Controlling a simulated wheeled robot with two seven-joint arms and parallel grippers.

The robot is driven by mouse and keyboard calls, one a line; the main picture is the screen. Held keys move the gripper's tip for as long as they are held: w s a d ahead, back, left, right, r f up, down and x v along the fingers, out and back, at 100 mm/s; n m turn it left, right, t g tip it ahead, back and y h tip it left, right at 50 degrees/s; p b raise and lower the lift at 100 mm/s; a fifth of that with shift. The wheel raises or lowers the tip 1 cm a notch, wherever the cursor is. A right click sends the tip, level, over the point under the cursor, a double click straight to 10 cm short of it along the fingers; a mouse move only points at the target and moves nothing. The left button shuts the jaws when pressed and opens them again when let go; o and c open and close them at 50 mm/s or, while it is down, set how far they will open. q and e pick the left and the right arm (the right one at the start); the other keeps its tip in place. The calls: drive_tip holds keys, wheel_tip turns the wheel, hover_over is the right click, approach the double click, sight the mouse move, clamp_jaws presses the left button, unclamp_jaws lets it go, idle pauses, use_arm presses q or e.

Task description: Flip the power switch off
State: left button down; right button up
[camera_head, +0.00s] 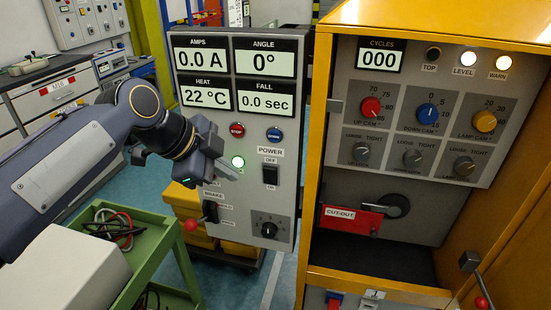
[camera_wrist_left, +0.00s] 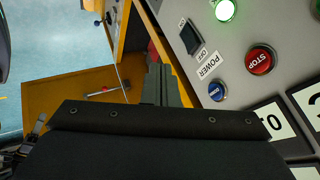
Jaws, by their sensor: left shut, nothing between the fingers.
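The black power switch (camera_head: 270,174) is on the grey control panel (camera_head: 285,215), under the POWER label, with OFF marked above it and ON below. Which way its rocker is tipped is too small to tell. The switch (camera_wrist_left: 190,38) also shows in the left wrist view, turned, up and to the right of the fingers. My left gripper (camera_head: 228,172) is shut and empty in front of the panel, left of the switch and apart from it in the picture. Its closed fingers (camera_wrist_left: 162,86) show in the left wrist view. My right gripper is not in view.
A lit green lamp (camera_head: 238,161), a red STOP button (camera_head: 237,130) and a blue button (camera_head: 274,134) surround the switch. A brake lever (camera_head: 210,211) is below left. The yellow cabinet (camera_head: 318,150) stands to the right, and a green cart (camera_head: 150,245) at lower left.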

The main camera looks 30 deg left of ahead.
use_arm(q)
drive_tip(key=shift+w+r, duration=0.15)
drive_tip(key=shift+r, duration=0.05)
drive_tip(key=shift+f, duration=0.1)
drive_tip(key=p, duration=0.2)
approach(270, 176)
drive_tip(key=shift+s+d+x, duration=0.1)
drive_tip(key=shift+x, duration=0.9)
drive_tip(key=shift+s+d+x, duration=0.15)
drive_tip(key=shift+x, duration=0.85)
drive_tip(key=shift+s+d+x, duration=0.1)
drive_tip(key=shift+x, duration=0.9)
drive_tip(key=shift+f, duration=0.15)
